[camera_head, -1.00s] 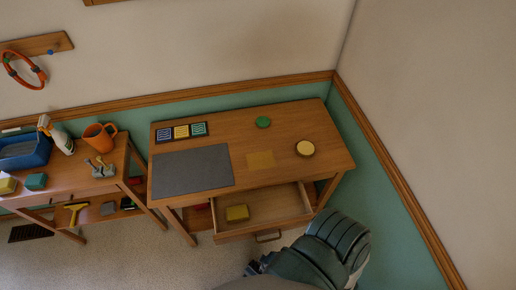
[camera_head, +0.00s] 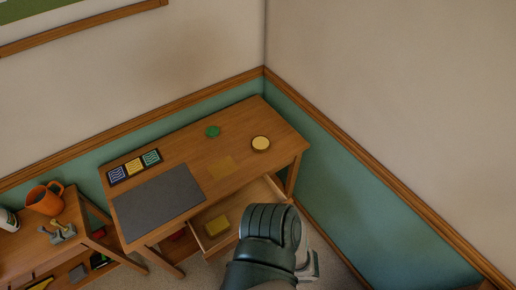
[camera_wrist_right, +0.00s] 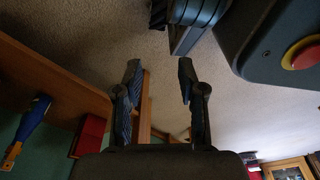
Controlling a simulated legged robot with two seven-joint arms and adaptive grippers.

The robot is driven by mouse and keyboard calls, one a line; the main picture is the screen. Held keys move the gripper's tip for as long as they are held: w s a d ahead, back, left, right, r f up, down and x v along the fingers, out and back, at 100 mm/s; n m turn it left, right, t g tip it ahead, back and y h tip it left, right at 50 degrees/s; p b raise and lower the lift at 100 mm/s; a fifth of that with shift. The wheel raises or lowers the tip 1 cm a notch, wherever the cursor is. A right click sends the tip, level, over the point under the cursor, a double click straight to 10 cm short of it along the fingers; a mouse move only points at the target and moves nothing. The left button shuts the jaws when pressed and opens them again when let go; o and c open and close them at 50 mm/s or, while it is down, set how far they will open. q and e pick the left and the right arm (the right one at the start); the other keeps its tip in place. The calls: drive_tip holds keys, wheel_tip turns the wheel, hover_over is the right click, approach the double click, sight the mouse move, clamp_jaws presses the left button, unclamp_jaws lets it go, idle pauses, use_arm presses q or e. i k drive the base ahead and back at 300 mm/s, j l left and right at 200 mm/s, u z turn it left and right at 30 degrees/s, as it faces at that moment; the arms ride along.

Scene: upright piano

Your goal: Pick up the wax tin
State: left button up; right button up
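A round tin with a pale yellow top (camera_head: 261,143) stands on the desk (camera_head: 188,152) near its right end; it looks like the wax tin, though no label is readable. A flat green round thing (camera_head: 213,132) lies to its left. My right arm shows at the bottom of the head view and hides part of the open drawer. In the right wrist view my right gripper (camera_wrist_right: 158,85) is open and empty, its two fingers apart over the carpet, low beside wooden furniture. The tin is not in the wrist view. My left gripper is not in view.
A dark mat (camera_head: 158,203) and a three-square panel (camera_head: 134,167) lie on the desk. A red box (camera_wrist_right: 88,135) shows in the wrist view.

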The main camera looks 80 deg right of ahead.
sight(260, 144)
drive_tip(key=j+z, duration=0.1)
drive_tip(key=z, duration=0.25)
drive_tip(key=j+z, duration=0.15)
drive_tip(key=z, duration=0.2)
drive_tip(key=j+z, duration=0.15)
drive_tip(key=z, duration=0.25)
drive_tip(key=i+j, duration=0.05)
